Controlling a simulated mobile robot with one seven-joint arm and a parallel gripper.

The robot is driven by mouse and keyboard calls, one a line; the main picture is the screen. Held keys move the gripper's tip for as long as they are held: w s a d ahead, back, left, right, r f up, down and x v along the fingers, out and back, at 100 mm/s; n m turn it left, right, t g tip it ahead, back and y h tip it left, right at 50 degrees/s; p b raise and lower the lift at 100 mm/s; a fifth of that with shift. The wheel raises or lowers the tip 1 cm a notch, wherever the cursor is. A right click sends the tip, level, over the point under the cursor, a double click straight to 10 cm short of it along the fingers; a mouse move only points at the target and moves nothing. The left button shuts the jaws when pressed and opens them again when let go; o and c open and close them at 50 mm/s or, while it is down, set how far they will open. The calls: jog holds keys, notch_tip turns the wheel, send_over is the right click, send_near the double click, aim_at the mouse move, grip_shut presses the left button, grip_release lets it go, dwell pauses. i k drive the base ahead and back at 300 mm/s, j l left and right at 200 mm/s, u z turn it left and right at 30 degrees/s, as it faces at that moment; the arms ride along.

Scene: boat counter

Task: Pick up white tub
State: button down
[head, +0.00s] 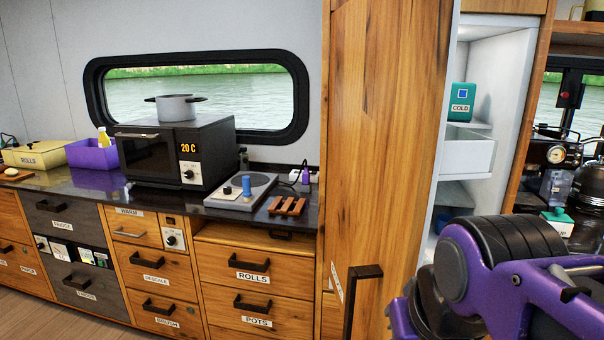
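I cannot make out a separate tub that is clearly the white tub. A white box-shaped bin (468,150) sits inside the tall open white cabinet at the right, below a teal carton; I cannot tell whether it is the tub or a drawer. The lower part of the cabinet is hidden behind my purple and dark arm, which fills the lower right. My gripper's fingertips do not show, so I cannot see what it is near or whether it holds anything.
The teal COLD carton (461,102) stands in the cabinet. A wooden door with a dark handle (361,300) is left of the opening. The counter (95,190) holds a purple bin (92,155), an oven (178,152) with a pot on top and a hotplate (240,191). A coffee machine (556,152) is far right.

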aim_at(564, 229)
jog(key=z, duration=1.5)
jog(key=i+l+u, duration=0.1)
jog(key=u, duration=0.6)
jog(key=i+l+u, duration=0.35)
jog(key=l+u, duration=0.15)
jog(key=l, duration=0.2)
jog(key=i+l+u, duration=0.1)
jog(key=l, duration=0.3)
jog(key=i+l, duration=0.15)
jog(key=l, duration=0.2)
jog(key=i+l+u, duration=0.15)
jog(key=l, duration=0.25)
jog(key=i+l, duration=0.1)
jog(key=l, duration=0.3)
jog(key=i+l, duration=0.1)
jog(key=l, duration=0.95)
jog(key=k+z, duration=0.05)
